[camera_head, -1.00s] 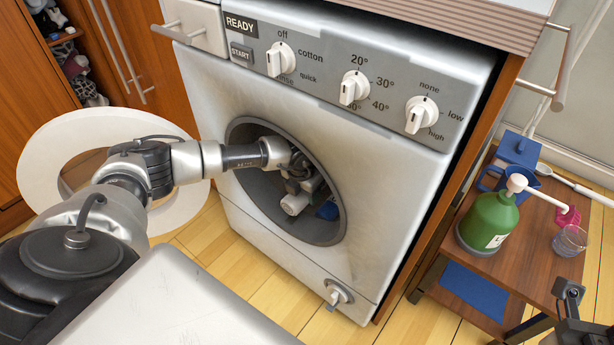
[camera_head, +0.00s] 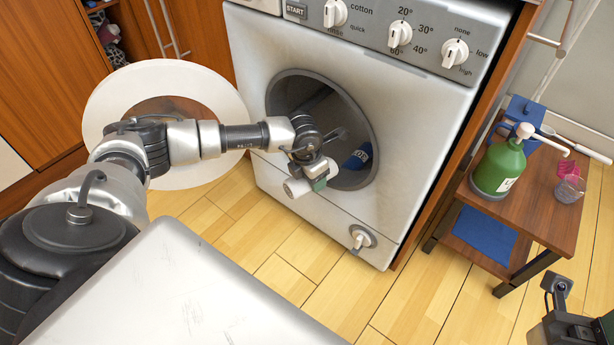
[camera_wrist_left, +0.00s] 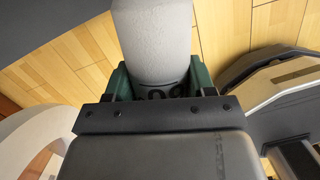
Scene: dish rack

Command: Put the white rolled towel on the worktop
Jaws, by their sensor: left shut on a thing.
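The white rolled towel (camera_head: 297,188) is in my left gripper (camera_head: 316,174), just outside the round opening of the washing machine. In the left wrist view the towel (camera_wrist_left: 153,45) is a pale grey-white roll between the green fingers of the left gripper (camera_wrist_left: 155,80), which is shut on it. Wooden floor shows beyond it. The worktop above the machine is essentially outside the head view. Part of my right arm's end (camera_head: 575,325) shows at the bottom right corner; its fingers are not clear enough to judge.
The washing machine (camera_head: 410,120) has its round door (camera_head: 105,105) open to the left. A blue rolled towel (camera_head: 357,158) lies in the drum (camera_head: 340,115). At right a wooden side table (camera_head: 535,215) holds a green pump bottle (camera_head: 498,165), a pink cup (camera_head: 569,168) and a clear glass (camera_head: 570,190).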

